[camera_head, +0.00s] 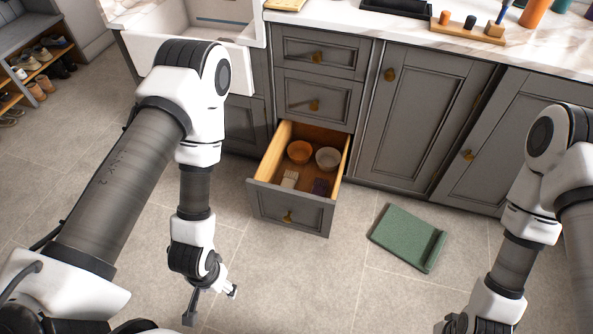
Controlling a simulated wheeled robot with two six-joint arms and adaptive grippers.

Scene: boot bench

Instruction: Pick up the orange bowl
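My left gripper (212,306) is low over the floor, in front and to the left of the drawer, apart from the bowl. Its fingers are spread apart with nothing between them. My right arm comes in from the right. Its gripper is at the bottom edge and mostly cut off, so its fingers do not show.
A light block (290,179) and a dark purple item (320,186) lie at the drawer's front. A green folded mat (408,238) lies on the floor right of the drawer. Grey cabinets (422,115) stand behind. A shoe rack (38,65) is at the far left.

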